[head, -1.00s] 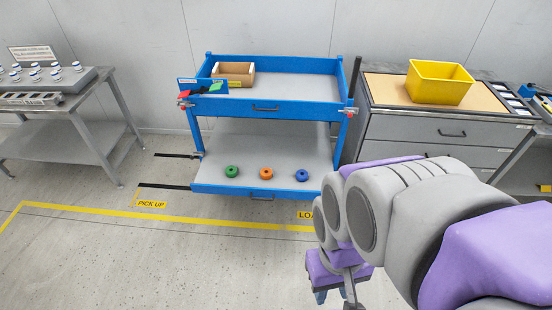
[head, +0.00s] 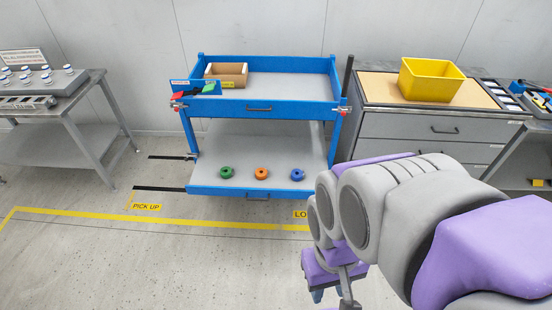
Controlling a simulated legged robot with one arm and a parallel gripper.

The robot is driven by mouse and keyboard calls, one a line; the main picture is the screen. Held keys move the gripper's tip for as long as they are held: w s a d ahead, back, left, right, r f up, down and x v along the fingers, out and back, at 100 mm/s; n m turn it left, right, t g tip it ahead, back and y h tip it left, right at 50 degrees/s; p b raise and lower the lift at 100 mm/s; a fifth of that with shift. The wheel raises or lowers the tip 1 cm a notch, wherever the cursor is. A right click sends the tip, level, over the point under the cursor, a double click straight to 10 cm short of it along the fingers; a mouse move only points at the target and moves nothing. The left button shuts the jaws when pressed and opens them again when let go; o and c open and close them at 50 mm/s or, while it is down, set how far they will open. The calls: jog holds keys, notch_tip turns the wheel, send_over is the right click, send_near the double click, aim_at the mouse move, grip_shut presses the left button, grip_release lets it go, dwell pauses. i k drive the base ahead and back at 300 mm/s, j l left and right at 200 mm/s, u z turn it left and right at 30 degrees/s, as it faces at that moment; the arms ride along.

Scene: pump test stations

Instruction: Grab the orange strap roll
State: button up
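The orange strap roll (head: 261,173) lies on the lower shelf (head: 215,181) of the blue cart, near its front edge. A green roll (head: 226,172) lies to its left and a blue roll (head: 297,175) to its right, each with a gap between. My gripper (head: 330,294) is low in the picture, in front of and to the right of the cart, well apart from the rolls. Only part of it shows below my arm, and its fingers are too unclear to tell open from shut.
The cart's upper tray (head: 290,87) holds a cardboard box (head: 227,74). A drawer cabinet with a yellow bin (head: 430,79) stands to the right, a grey table (head: 68,110) to the left. The floor before the cart is clear, with yellow tape (head: 170,219).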

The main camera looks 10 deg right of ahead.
aim_at(261, 174)
jog(key=i+l+u, duration=0.1)
jog(key=u, duration=0.85)
jog(key=i+l+u, duration=0.1)
jog(key=u, duration=0.35)
jog(key=l+u, duration=0.25)
jog(key=l, duration=0.45)
jog(key=i+l+u, duration=0.1)
jog(key=l+u, duration=0.15)
jog(key=l, duration=0.45)
jog(key=l+u, duration=0.25)
jog(key=l, duration=0.4)
jog(key=k+l+u, duration=0.15)
jog(key=l+u, duration=0.15)
jog(key=l, duration=0.4)
jog(key=k+l, duration=0.1)
jog(key=l, duration=0.4)
jog(key=k+l, duration=0.1)
jog(key=l, duration=0.45)
